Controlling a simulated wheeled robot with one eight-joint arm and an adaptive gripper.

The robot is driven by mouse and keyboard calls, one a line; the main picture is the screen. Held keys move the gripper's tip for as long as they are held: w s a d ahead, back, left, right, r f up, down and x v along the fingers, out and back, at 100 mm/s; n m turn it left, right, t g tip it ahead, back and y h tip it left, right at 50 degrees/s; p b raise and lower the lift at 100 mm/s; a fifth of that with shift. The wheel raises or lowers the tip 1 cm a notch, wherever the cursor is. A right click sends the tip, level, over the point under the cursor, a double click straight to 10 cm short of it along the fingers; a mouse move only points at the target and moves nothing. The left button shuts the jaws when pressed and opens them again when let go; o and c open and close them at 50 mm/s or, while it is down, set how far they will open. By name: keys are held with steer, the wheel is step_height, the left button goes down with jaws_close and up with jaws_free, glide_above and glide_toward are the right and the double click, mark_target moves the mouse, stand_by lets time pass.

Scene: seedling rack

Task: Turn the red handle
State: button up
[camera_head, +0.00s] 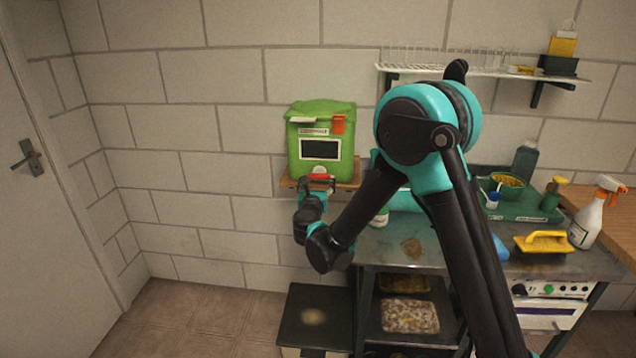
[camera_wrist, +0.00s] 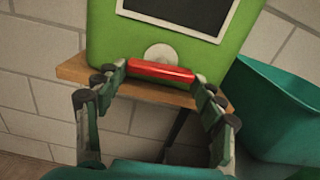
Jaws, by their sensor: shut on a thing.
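The red handle (camera_wrist: 161,71) is a short red bar on a round white hub (camera_wrist: 159,53) at the lower front of a green box (camera_head: 347,157). In the wrist view it lies almost level, its right end slightly lower. My gripper (camera_wrist: 155,76) has one finger at each end of the bar and is shut on it. In the head view the handle (camera_head: 320,177) shows as a small red strip just above my gripper (camera_head: 317,186). The box has a dark panel with a white frame (camera_head: 320,149) and an orange-red piece (camera_head: 338,124) near its top right.
The box stands on a small wooden shelf (camera_wrist: 75,72) on the wall. A teal bin (camera_wrist: 272,110) is close on the right in the wrist view. A door (camera_head: 30,200) is at left.

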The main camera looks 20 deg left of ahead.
steer(key=shift+m, duration=0.7)
steer(key=o, duration=1.2)
steer(key=shift+c, duration=0.2)
steer(key=shift+s, duration=0.1)
steer(key=v, duration=1.1)
steer(key=shift+s, duration=0.4)
steer(key=shift+f, duration=0.1)
